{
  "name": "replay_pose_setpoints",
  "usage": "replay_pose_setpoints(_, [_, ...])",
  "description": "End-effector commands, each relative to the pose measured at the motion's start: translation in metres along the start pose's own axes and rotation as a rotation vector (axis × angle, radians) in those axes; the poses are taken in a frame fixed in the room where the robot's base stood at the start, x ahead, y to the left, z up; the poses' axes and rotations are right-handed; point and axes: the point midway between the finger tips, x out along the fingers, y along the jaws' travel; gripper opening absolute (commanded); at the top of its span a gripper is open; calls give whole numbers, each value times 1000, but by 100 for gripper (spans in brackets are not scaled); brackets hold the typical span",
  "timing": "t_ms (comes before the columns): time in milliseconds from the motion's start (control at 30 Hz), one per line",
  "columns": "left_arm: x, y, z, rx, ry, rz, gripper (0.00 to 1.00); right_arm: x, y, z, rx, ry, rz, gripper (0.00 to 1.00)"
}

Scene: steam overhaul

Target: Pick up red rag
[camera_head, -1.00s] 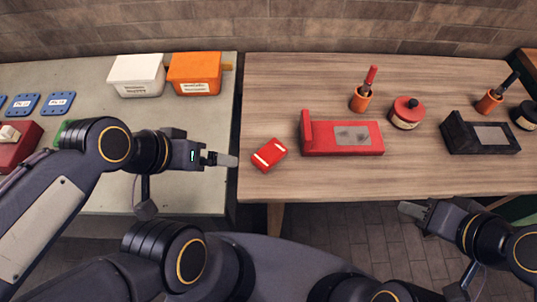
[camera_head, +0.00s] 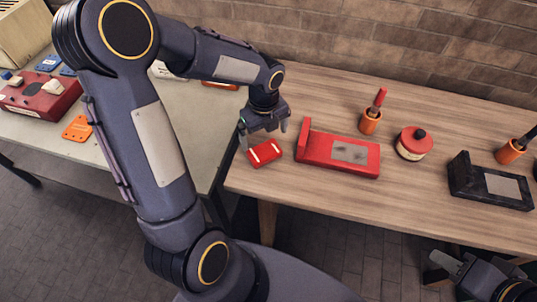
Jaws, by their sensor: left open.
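The red rag (camera_head: 265,153) is a small red folded block with pale bands, lying on the wooden table near its left front edge. My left gripper (camera_head: 263,138) points down just above and behind the rag. Its fingers are apart, one at the rag's left side and one up by its right side. I cannot tell whether either finger touches it. My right gripper (camera_head: 447,266) is at the lower right, in front of the table's edge and away from the rag; its jaw opening is not clear.
A red block with a grey plate (camera_head: 340,154) stands close to the rag's right. Farther right are an orange cup with a brush (camera_head: 370,119), a red-lidded jar (camera_head: 413,143) and a black block (camera_head: 490,183). A grey table (camera_head: 190,125) adjoins on the left.

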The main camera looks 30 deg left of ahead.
Motion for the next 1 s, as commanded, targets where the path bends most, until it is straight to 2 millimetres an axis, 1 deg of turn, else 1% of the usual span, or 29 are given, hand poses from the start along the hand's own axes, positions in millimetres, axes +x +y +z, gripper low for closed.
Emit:
replay_pose_setpoints(33, [7,1,0,0,2,2,100,0,0,0,0,0,0,36])
replay_pose_setpoints(167, [21,2,-2,-2,2,3,100,-1,0,0,0,0,0,36])
replay_pose_setpoints(400, [56,4,-4,-4,3,2,100,-1,-1,-1,0,0,0,36])
replay_pose_setpoints(533, [63,3,-3,-5,1,0,100,-1,-1,-1,0,0,0,36])
replay_pose_setpoints(733, [63,3,-3,-5,1,-1,100,-1,-1,-1,0,0,0,36])
replay_pose_setpoints(1000, [62,3,-3,-5,1,-1,65,-1,-1,-1,0,0,0,36])
